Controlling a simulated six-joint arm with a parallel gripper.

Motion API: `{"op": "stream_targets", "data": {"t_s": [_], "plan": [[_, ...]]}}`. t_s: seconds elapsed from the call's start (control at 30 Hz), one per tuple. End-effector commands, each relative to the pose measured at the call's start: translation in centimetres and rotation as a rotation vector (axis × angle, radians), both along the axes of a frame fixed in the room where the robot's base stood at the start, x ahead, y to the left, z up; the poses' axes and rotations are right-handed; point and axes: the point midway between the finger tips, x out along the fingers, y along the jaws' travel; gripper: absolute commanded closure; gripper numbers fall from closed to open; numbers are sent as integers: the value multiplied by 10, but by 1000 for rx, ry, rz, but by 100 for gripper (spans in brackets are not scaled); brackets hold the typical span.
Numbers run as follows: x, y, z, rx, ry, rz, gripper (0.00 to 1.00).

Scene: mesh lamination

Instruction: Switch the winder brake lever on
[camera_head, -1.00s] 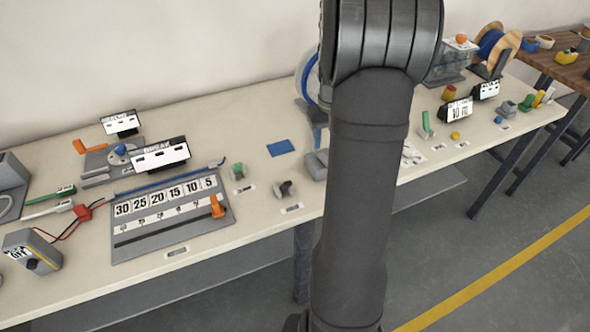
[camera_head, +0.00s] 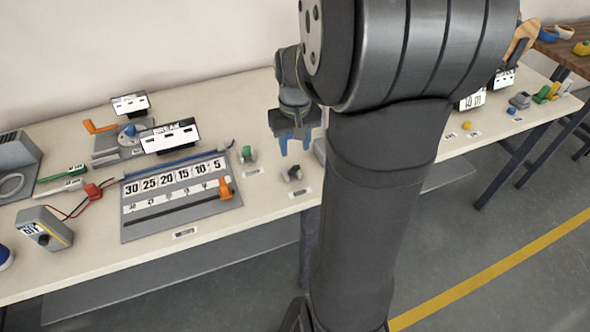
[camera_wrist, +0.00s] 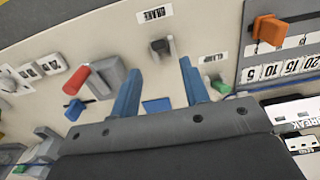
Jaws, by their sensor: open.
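A green lever (camera_head: 247,154) stands left of the brake lever. A scale panel with an orange slider (camera_head: 225,188) lies further left. A red-handled lever (camera_wrist: 92,75) stands on the other side. My arm hides the table's middle.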

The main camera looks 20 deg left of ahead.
Motion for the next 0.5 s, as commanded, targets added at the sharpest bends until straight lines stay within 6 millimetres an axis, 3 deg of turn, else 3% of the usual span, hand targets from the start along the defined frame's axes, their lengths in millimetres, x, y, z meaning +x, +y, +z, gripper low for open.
{"op": "stream_targets", "data": {"t_s": [0.3,0.5], "plan": [[-1,-1,-69,-4,5,0,58],[0,0,-93,-1,1,0,58]]}}
